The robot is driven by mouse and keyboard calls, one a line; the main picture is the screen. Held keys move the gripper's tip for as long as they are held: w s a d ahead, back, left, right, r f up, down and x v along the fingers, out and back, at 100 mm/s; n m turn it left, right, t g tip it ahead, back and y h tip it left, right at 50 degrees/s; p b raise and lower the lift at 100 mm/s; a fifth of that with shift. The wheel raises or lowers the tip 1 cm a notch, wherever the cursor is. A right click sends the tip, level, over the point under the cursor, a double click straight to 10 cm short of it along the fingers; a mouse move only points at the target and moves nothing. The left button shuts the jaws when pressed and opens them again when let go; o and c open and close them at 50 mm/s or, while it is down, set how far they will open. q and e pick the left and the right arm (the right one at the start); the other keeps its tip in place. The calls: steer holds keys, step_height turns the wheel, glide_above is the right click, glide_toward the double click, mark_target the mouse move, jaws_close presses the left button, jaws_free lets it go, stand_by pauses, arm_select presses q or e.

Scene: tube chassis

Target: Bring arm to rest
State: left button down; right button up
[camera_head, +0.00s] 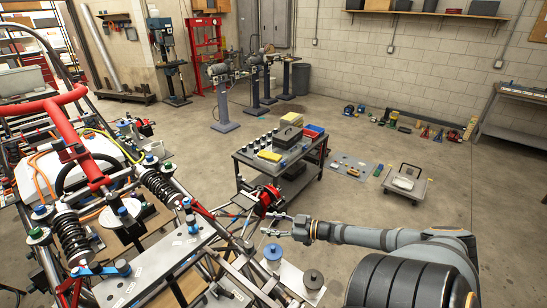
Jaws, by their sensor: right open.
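My right arm comes in from the lower right and reaches left across the picture. My right gripper (277,226) is at its end, open, pointing left, with nothing seen between its fingers. It shows beside the right edge of the tube chassis (45,104), near a red part (262,199) on the chassis. I cannot tell whether the gripper touches anything there. My left gripper does not show. The tube chassis, with red and grey tubes, black springs and grey plates, fills the left and lower part of the view.
A dark workbench (283,167) with a yellow item, a toolbox and several small cylinders stands beyond the gripper. A low cart (404,184) stands right of it. The concrete floor to the right is mostly open.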

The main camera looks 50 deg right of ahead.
stand_by(0.5)
steer(key=s+d+f+m+g+h+b, duration=0.2)
steer(key=s+f+h, duration=0.15)
steer(key=f, duration=0.65)
steer(key=s+d+f+m+g+h+b, duration=0.15)
steer(key=s+f, duration=0.35)
steer(key=f, duration=0.6)
steer(key=s+d+f+m+g+h+b, duration=0.1)
steer(key=s+d+f+m+h+b, duration=0.25)
steer(key=f, duration=0.65)
steer(key=s+a+f+g, duration=0.5)
steer(key=s+a+f, duration=0.6)
steer(key=s+f, duration=0.3)
steer(key=s+a+f+g+b, duration=0.1)
steer(key=s+a+f+g, duration=0.1)
steer(key=s+a+f, duration=0.2)
steer(key=s+a+f+n+g+y+b, duration=0.1)
steer(key=s+a+f, duration=0.3)
steer(key=a, duration=0.5)
steer(key=shift+s+a+f+g, duration=0.2)
steer(key=shift+s+g, duration=0.35)
steer(key=shift+s, duration=0.05)
